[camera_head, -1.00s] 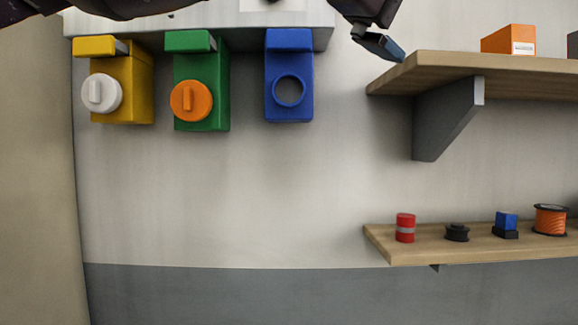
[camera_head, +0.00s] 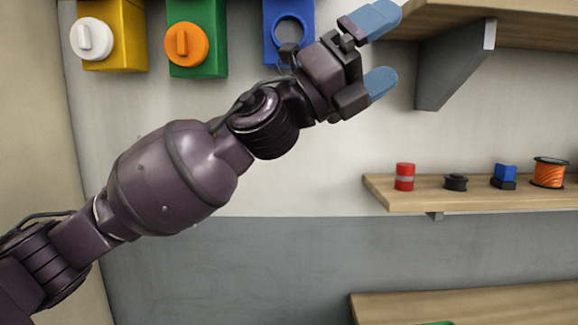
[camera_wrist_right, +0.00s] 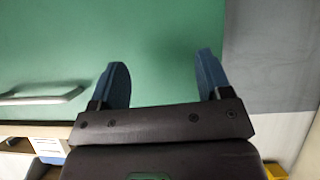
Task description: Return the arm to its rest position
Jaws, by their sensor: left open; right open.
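My left arm comes in from the lower left in the head view and reaches up across the wall. Its gripper (camera_head: 378,52) is open and empty, with blue fingertips spread, just left of the upper shelf's bracket. My right gripper (camera_wrist_right: 163,85) shows in the right wrist view. It is open, with nothing between its two blue fingers, and it faces a green surface (camera_wrist_right: 150,35). The right arm is not in the head view.
Yellow (camera_head: 125,40), green (camera_head: 208,50) and blue (camera_head: 272,30) boxes hang at the upper left. The upper shelf (camera_head: 460,14) has a grey bracket (camera_head: 455,65). A lower shelf (camera_head: 470,201) holds a red can (camera_head: 404,177), an orange spool (camera_head: 548,172) and other small items. A wooden surface (camera_head: 470,302) lies lower right.

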